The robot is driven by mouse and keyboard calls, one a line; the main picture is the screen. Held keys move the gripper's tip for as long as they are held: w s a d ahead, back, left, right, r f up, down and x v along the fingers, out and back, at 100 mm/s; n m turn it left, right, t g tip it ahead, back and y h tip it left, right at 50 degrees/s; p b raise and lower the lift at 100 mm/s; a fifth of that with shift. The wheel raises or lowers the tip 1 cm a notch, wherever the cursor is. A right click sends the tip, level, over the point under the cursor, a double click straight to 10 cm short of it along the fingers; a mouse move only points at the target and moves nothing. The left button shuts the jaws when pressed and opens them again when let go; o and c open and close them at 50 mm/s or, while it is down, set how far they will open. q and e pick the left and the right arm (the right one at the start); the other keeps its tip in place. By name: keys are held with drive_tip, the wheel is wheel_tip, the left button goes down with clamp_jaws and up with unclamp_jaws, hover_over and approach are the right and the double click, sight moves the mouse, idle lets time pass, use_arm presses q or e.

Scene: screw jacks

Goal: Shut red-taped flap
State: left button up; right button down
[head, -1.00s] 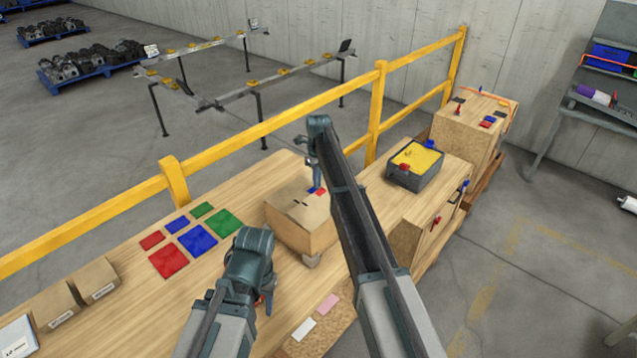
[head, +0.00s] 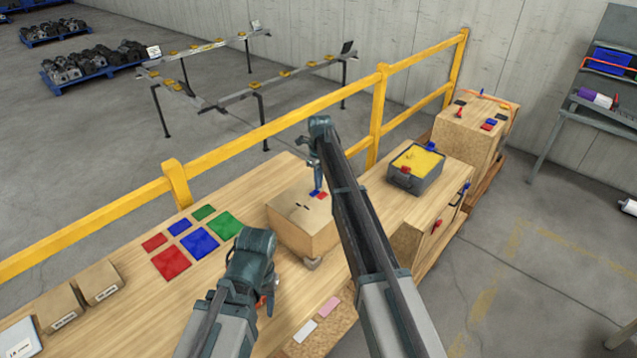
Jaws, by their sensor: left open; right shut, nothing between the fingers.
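A cardboard box (head: 292,237) stands on the wooden bench in the middle of the head view. Its top looks nearly flat, with small dark marks on it. A small red patch (head: 322,196) and a blue patch lie at the top's far right edge. My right gripper (head: 317,188) is shut and empty, pointing down at these patches; I cannot tell whether it touches the top. My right arm hides the box's right side. My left gripper (head: 264,302) is open, low over the bench in front of the box, mostly hidden by its own wrist.
Red, blue and green squares (head: 199,242) lie left of the box. Small cartons (head: 101,282) stand at far left. A grey bin (head: 428,179) with yellow contents stands right. A yellow rail (head: 270,127) runs behind the bench.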

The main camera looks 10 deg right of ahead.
drive_tip(key=shift+r, duration=0.25)
wheel_tip(320, 180, up, 14)
drive_tip(key=p, duration=1.4)
drive_tip(key=shift+s+f, duration=0.15)
